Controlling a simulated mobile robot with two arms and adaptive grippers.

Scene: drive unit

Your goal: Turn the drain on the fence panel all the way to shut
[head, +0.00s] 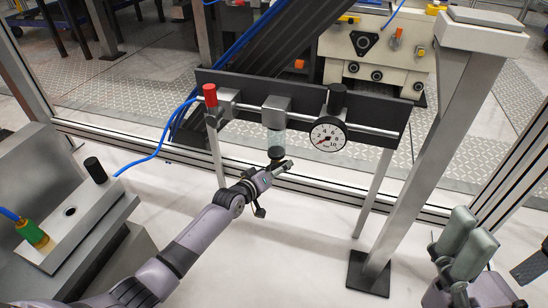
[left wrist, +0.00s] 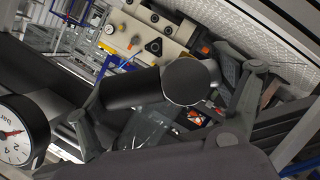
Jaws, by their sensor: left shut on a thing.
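The fence panel (head: 300,103) is a dark bar on posts. A clear filter bowl (head: 276,139) hangs below its grey block. The drain (head: 277,153) is the dark piece at the bowl's bottom. My left gripper (head: 279,167) is shut on the drain from below. In the left wrist view the drain (left wrist: 190,80) is a black cylinder with a round end face, between the fingers of my left gripper (left wrist: 165,118). Its turn position cannot be read. My right gripper (head: 465,242) is at the lower right, away from the panel, its pads close together.
The pressure gauge (head: 328,135) sits right of the bowl, under a black knob (head: 337,98). A red-capped valve (head: 210,97) with a blue hose is at the left. A grey post (head: 420,160) stands right of the panel. The white surface below the panel is mostly clear.

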